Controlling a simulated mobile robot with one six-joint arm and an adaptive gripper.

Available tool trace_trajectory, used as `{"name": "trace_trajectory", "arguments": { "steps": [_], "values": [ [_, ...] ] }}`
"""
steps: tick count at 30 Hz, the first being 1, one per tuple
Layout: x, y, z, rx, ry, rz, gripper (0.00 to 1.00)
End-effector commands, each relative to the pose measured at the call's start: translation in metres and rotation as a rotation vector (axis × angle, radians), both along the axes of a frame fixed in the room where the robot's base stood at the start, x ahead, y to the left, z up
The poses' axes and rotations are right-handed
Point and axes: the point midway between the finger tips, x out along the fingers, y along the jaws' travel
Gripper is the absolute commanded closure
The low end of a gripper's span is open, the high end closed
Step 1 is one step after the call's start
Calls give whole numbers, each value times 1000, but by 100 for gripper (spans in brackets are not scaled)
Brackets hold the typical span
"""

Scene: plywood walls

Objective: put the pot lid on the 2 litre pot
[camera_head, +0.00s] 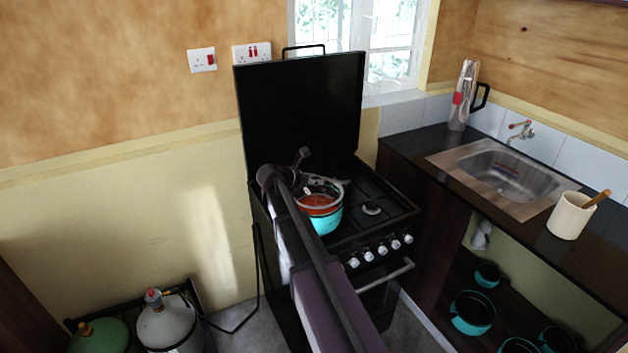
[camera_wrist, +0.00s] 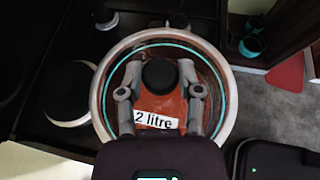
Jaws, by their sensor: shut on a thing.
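The teal pot (camera_head: 325,222) stands on the stove, with reddish contents showing inside. The clear pot lid (camera_wrist: 229,100) has a pale rim and a black knob (camera_wrist: 160,75). My gripper (camera_wrist: 160,70) is shut on this knob. The lid is over the pot, and the pot's teal rim (camera_wrist: 160,43) shows as a ring through it, roughly centred. A "2 litre" label (camera_wrist: 156,120) shows between the fingers. In the head view the lid's pale rim (camera_head: 334,186) is at the pot's top, partly behind my gripper; I cannot tell whether it touches the pot.
The black stove (camera_head: 385,215) has its cover (camera_head: 300,110) raised behind the pot. Bare burners lie beside the pot. A sink (camera_head: 505,172), flask (camera_head: 463,95) and cream holder (camera_head: 570,215) are on the right counter. Several teal pots (camera_head: 472,312) sit on the shelf below.

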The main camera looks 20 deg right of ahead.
Motion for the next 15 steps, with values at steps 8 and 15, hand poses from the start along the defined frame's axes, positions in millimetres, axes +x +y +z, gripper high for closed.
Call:
{"name": "trace_trajectory", "arguments": {
  "steps": [8, 15],
  "values": [
    [0, 0, -15, -1, 1, 0, 100],
    [0, 1, -17, -1, 0, 1, 100]
  ]
}}
